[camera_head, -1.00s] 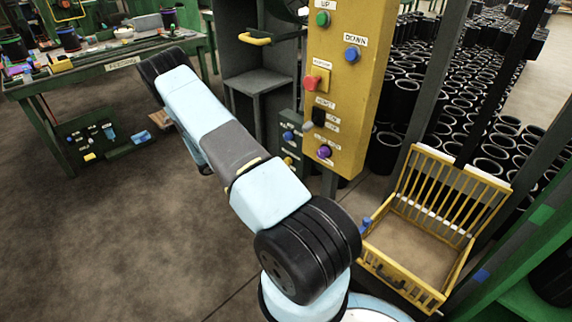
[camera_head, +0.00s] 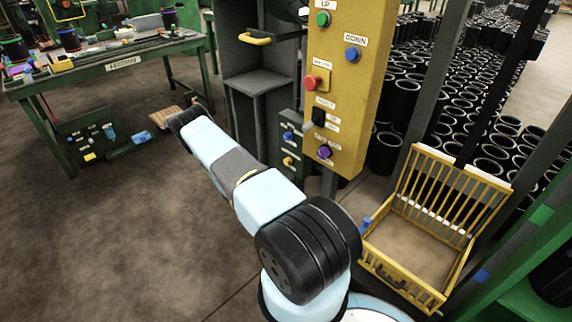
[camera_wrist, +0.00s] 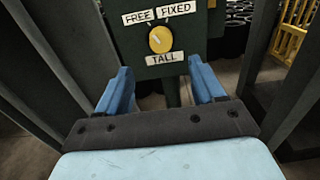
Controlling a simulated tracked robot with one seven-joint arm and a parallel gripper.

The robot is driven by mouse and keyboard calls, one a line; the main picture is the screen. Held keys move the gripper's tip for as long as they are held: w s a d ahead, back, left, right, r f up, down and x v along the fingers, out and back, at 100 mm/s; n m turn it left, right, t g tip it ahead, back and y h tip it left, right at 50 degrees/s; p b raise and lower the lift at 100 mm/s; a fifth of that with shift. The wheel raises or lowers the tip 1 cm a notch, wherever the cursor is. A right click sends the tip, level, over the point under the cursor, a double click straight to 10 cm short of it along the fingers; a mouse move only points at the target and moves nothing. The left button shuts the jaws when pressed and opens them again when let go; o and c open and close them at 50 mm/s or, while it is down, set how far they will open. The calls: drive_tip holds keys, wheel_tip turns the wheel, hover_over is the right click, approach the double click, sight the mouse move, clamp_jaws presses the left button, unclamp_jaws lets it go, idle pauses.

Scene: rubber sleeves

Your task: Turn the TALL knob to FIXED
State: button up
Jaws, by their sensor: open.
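The yellow TALL knob (camera_wrist: 160,39) is on a dark green box, with the TALL label (camera_wrist: 165,58) below it. A FREE label (camera_wrist: 138,16) is at its upper left and a FIXED label (camera_wrist: 177,20) at its upper right. A pale mark on the knob seems to lean toward FREE, but it is small. My gripper (camera_wrist: 160,78) is open and empty, its blue fingers below and to either side of the knob, not touching it. In the head view the small dark box (camera_head: 290,143) stands left of the yellow panel; my gripper is hidden there.
The yellow control panel (camera_head: 345,100) with several buttons stands right of the box. A grey cabinet (camera_head: 258,83) is behind. A yellow wire basket (camera_head: 415,245) stands at right. A green workbench (camera_head: 110,70) is at far left, with open floor before it.

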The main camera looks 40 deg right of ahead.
sight(285, 163)
drive_tip(key=d, duration=0.9)
drive_tip(key=shift+w+d, duration=0.25)
drive_tip(key=shift+w, duration=0.1)
